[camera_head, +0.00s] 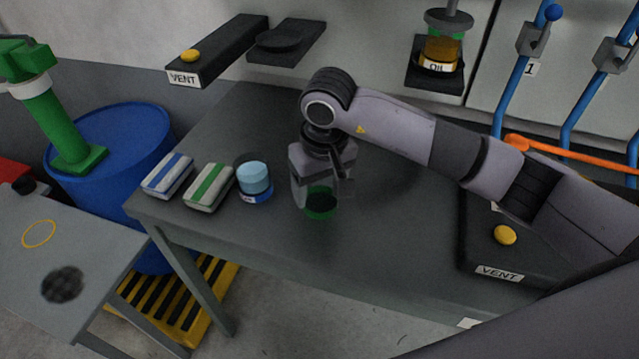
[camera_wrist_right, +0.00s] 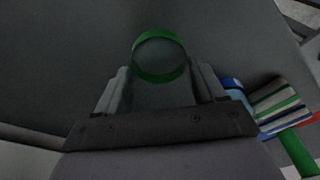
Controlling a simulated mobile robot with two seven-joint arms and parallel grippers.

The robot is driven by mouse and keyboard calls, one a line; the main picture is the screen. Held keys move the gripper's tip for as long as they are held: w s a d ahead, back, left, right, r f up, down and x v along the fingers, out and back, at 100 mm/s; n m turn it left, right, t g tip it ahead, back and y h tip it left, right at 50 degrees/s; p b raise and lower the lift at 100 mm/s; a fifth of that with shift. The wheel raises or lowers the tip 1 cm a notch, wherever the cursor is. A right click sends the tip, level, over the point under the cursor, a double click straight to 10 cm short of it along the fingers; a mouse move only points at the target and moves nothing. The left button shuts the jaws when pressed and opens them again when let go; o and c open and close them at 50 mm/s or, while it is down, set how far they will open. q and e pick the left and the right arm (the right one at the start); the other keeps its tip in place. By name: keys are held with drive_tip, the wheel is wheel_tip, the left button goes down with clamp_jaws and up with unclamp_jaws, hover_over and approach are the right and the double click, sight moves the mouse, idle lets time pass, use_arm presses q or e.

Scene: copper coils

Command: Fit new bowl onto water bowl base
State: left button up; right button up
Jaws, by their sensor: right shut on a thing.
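A clear bowl with a green band (camera_head: 320,205) is between the fingers of my right gripper (camera_head: 323,180), over the middle of the dark table. In the right wrist view, the green band (camera_wrist_right: 160,76) shows as a ring between and beyond the fingers of the gripper (camera_wrist_right: 162,88), which is shut on the bowl. I cannot tell whether the bowl touches the table. A dark bracket with a round black disc (camera_head: 280,40) is on the back wall; it may be the water bowl base, but no label shows. My left gripper is not in view.
A cup with blue contents (camera_head: 254,180) stands left of the held bowl, beside green-striped (camera_head: 209,188) and blue-striped (camera_head: 168,176) packs. VENT boxes stand at back left (camera_head: 215,52) and right (camera_head: 500,262). An OIL unit (camera_head: 441,48) hangs on the wall. The table front (camera_head: 370,260) is clear.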

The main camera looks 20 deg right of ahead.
drive_tip(key=shift+f, duration=0.1)
drive_tip(key=o, duration=0.8)
drive_tip(key=shift+f+b, duration=0.1)
drive_tip(key=shift+b, duration=0.2)
drive_tip(key=o, duration=0.4)
drive_tip(key=shift+r, duration=0.2)
